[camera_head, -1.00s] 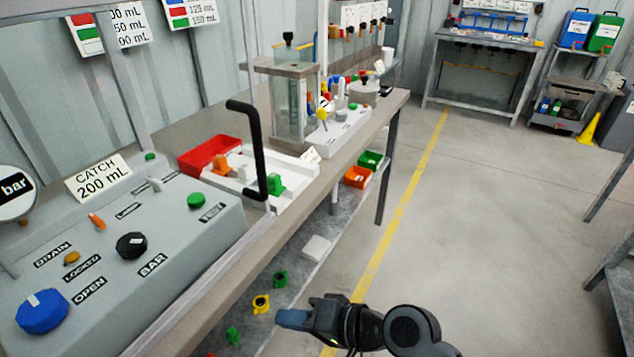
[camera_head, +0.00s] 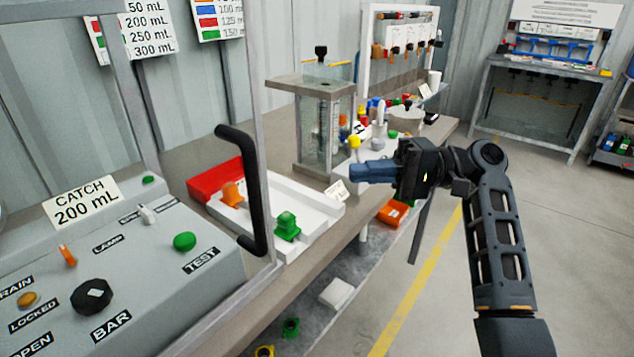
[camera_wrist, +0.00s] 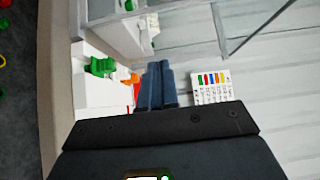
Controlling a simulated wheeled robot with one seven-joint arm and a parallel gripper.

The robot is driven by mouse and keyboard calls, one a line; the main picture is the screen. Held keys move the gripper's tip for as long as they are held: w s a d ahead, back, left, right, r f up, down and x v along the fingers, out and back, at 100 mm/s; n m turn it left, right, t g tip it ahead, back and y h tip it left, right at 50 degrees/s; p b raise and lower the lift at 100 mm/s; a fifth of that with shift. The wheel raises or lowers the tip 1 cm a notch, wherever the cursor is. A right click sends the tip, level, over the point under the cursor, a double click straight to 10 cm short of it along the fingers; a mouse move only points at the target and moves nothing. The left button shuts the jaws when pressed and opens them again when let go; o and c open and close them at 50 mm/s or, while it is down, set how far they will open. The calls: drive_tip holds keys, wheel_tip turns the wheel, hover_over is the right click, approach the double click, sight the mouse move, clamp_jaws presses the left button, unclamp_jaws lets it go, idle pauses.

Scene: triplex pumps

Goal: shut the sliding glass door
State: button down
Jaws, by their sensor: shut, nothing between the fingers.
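The sliding glass door is a clear pane in a grey metal frame (camera_head: 239,75) at the left of the head view, in front of the grey control box. A long black handle (camera_head: 255,200) stands upright on the frame's right edge post. My gripper (camera_head: 352,172) is to the right of the handle, clear of it, at the bench's front edge. Its blue fingers are together, empty and pointing left. They also show in the wrist view (camera_wrist: 158,85). I cannot make out the handle in the wrist view.
A white tray (camera_head: 318,210) with a green part (camera_head: 287,227) and an orange part (camera_head: 233,194) lies beyond the handle, beside a red bin (camera_head: 215,178). A glass tank (camera_head: 325,130) stands farther back on the bench. The floor at right (camera_head: 560,230) is free.

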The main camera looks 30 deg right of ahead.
drive_tip(key=s+a+p+x, duration=0.1)
drive_tip(key=s+p+x, duration=0.1)
drive_tip(key=x, duration=1)
drive_tip(key=shift+a, duration=0.45)
drive_tip(key=shift+s, duration=0.15)
